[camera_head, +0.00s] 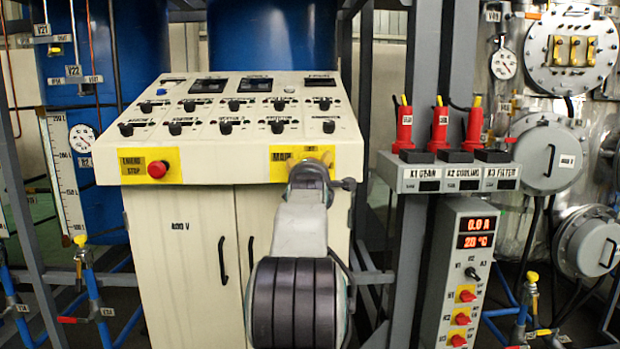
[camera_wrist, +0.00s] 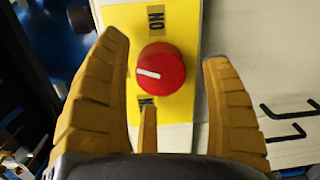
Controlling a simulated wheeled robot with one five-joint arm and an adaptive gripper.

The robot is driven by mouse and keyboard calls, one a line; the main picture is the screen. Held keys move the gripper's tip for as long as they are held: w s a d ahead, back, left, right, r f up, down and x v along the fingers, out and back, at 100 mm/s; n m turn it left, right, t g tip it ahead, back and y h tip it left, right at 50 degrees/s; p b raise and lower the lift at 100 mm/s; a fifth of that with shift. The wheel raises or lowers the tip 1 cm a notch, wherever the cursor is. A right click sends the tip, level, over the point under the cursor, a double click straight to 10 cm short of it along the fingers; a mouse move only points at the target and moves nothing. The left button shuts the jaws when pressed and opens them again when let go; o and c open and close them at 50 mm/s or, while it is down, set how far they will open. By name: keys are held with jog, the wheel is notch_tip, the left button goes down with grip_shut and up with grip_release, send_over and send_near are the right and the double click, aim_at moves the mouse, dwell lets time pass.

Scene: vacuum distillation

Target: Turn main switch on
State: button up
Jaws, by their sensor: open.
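The main switch is a red round knob (camera_wrist: 161,70) with a white pointer line on a yellow plate (camera_wrist: 188,103). In the wrist view the line lies nearly level, pointing left. An ON label (camera_wrist: 156,19) is above the knob, and a second label below it is partly covered. My gripper (camera_wrist: 165,50) is open, with one yellow-brown finger on each side of the knob and a thin piece below it. Neither side finger appears to touch it. In the head view my gripper (camera_head: 312,160) is in front of the plate (camera_head: 343,158) at the console's front edge and hides the knob.
The cream console (camera_head: 180,225) carries several black knobs and small displays on its sloped top. A red emergency stop button (camera_head: 157,169) is on its front left. To the right stand a grey control box (camera_head: 465,215) and red-handled items on a shelf (camera_head: 410,178).

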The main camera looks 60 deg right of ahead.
jog(key=v, duration=1)
jog(key=shift+s+a, duration=0.15)
jog(key=shift+a, duration=0.1)
jog(key=shift+f, duration=0.1)
notch_tip(320, 180, down, 5)
jog(key=w+d+b, duration=0.1)
jog(key=d+b, duration=0.1)
jog(key=b, duration=0.1)
jog(key=shift+w+d+r+m, duration=0.8)
jog(key=shift+w+d+m, duration=0.05)
jog(key=shift+d+m, duration=0.65)
jog(key=shift+w+d+r+m, duration=0.8)
jog(key=shift+d+m, duration=0.6)
jog(key=shift+m, duration=0.1)
jog(key=shift+w+d+r+m, duration=0.85)
jog(key=shift+d+m, duration=0.6)
jog(key=shift+m, duration=0.05)
jog(key=shift+o, duration=0.2)
